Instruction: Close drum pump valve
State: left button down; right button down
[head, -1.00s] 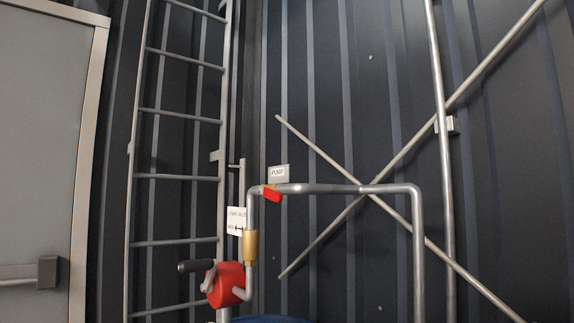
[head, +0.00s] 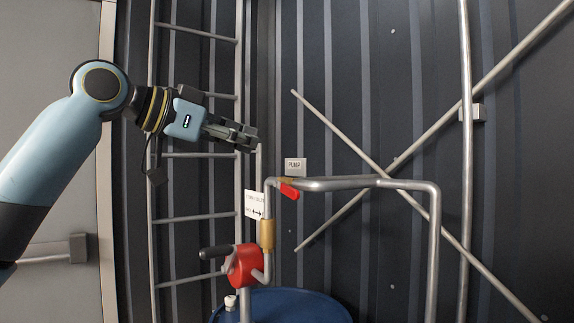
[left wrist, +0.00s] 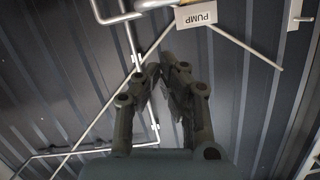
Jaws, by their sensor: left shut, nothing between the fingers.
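The drum pump valve has a red handle (head: 289,191) on the pipe (head: 350,183), just below the PUMP label (head: 295,167). Below it, a red hand pump (head: 244,267) with a black-gripped crank stands above the blue drum (head: 285,308). My left gripper (head: 254,139) is shut and empty, up and to the left of the valve handle in the head view. In the left wrist view the gripper (left wrist: 160,72) has its fingertips together, below the PUMP label (left wrist: 196,15). The red handle does not show there. My right gripper is not in view.
A metal ladder (head: 193,156) stands behind my left arm. A white sign (head: 254,204) hangs beside the upright pipe with the brass section (head: 266,235). Diagonal braces (head: 345,217) cross the dark corrugated wall. A grey door (head: 45,170) is at the left.

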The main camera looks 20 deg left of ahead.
pick_arm(q)
jog(key=shift+d+r, duration=0.1)
dwell(0.3)
jog(key=p, duration=0.3)
send_over(286, 189)
jog(key=s+d, duration=0.2)
jog(key=s, duration=0.2)
jog(key=f, duration=0.3)
jog(key=w+f+p, duration=0.1)
jog(key=f, duration=0.2)
jog(key=shift+w+a+f, duration=0.15)
jog(key=shift+w+a, duration=0.1)
jog(key=shift+a, duration=0.15)
jog(key=shift+s+f+m+b, duration=0.1)
jog(key=shift+f+m+b, duration=0.15)
jog(key=shift+m+b, duration=0.15)
jog(key=shift+d+f, duration=0.1)
jog(key=shift+f, duration=0.05)
